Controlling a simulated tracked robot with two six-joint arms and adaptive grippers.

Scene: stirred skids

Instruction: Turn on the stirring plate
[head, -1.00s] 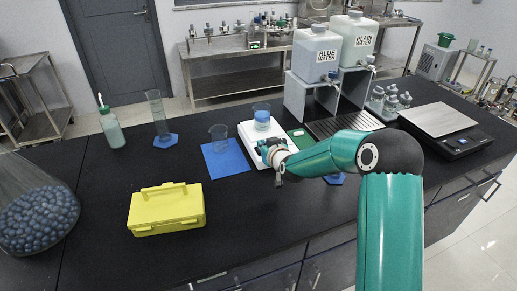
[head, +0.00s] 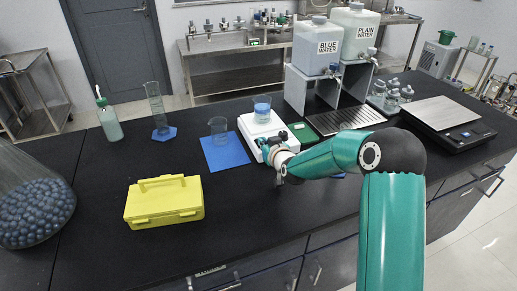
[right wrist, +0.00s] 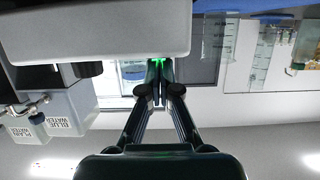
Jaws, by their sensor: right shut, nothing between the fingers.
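The white stirring plate (head: 253,128) stands on the black bench, with a beaker of blue liquid (head: 262,108) on top. My right gripper (head: 267,148) is shut and empty at the front edge of the plate, partly covering its front. In the right wrist view the picture is upside down, and the plate's pale body (right wrist: 100,32) fills the upper left with a black knob (right wrist: 89,70) on it. The shut fingertips (right wrist: 157,72) are close to the plate's front. A green glow shows at the tips. I cannot tell whether they touch. My left gripper is not in view.
A blue mat (head: 225,157) with an empty beaker (head: 218,128) lies left of the plate. A yellow box (head: 164,203) sits in front of it. Water tanks (head: 317,55) on a stand (head: 318,92) are behind right, with a balance (head: 440,115) further right. The front middle bench is clear.

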